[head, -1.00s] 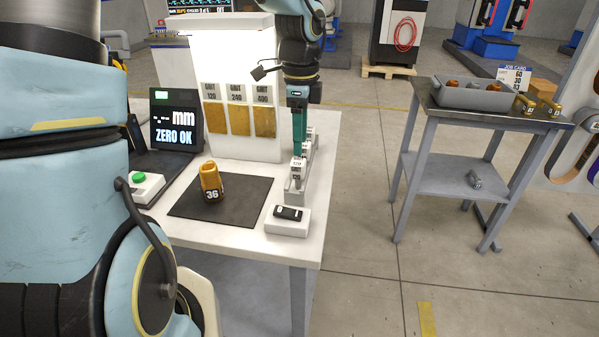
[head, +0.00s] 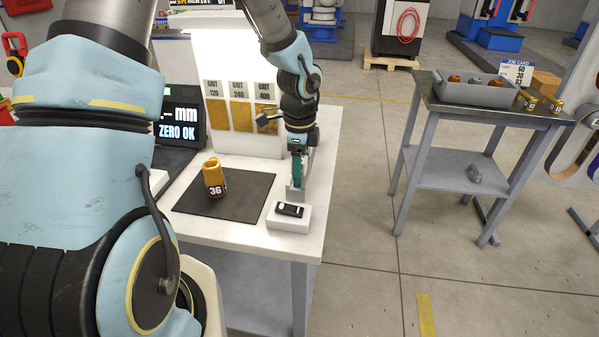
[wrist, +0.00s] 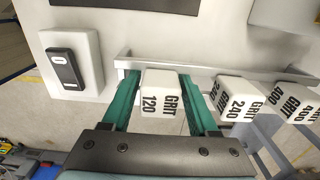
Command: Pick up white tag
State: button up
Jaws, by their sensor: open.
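White block-like tags stand in a row in a grey rack (head: 296,195) at the table's right edge. In the wrist view, the tag marked GRIT 120 (wrist: 160,95) lies between the two teal fingers of my gripper (wrist: 160,80). The fingers are apart, one on each side of it. Whether either finger touches it I cannot tell. The tags marked GRIT 240 (wrist: 240,100) and GRIT 400 (wrist: 294,102) stand to its right. In the head view my gripper (head: 297,182) points down at the rack and hides the tags.
A small white box with a black device (head: 289,217) sits just in front of the rack. An orange part marked 36 (head: 214,178) stands on a dark mat (head: 245,197). A white board with grit samples (head: 240,105) rises behind. A grey side table (head: 450,175) stands apart at right.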

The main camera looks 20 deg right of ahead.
jog(key=shift+c, duration=0.3)
grip_shut()
jog(key=shift+r, duration=0.1)
